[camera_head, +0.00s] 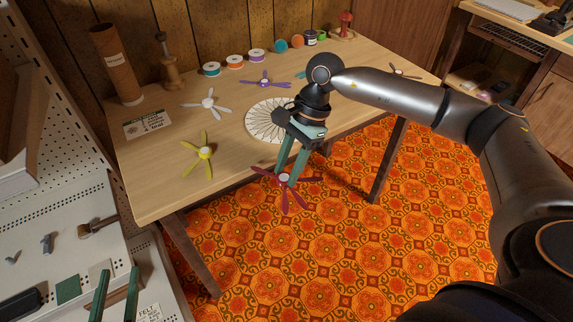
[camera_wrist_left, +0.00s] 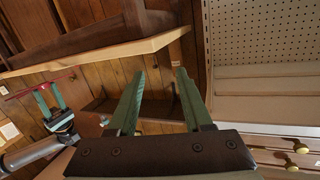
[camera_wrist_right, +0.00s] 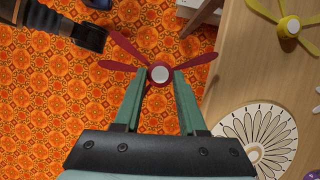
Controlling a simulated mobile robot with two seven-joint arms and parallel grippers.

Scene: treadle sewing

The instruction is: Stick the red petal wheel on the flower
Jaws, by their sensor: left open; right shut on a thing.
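The red petal wheel (camera_head: 285,179) has narrow dark red petals and a pale hub. My right gripper (camera_head: 291,166) is shut on its hub and holds it in the air beyond the table's front edge, above the floor. The wheel also shows between the fingertips in the right wrist view (camera_wrist_right: 159,75). The flower is a round white disc with drawn petal outlines (camera_head: 262,121), lying flat on the table, partly hidden behind my right arm; it also shows in the right wrist view (camera_wrist_right: 254,140). My left gripper (camera_head: 117,285) is open and empty at the lower left, near the pegboard shelf.
A yellow wheel (camera_head: 204,152), a white wheel (camera_head: 209,104) and a purple wheel (camera_head: 265,83) lie on the wooden table (camera_head: 160,190). Ribbon spools (camera_head: 235,62), a cardboard tube (camera_head: 117,65) and a printed card (camera_head: 147,123) stand or lie behind. A pegboard shelf (camera_head: 75,190) is at left.

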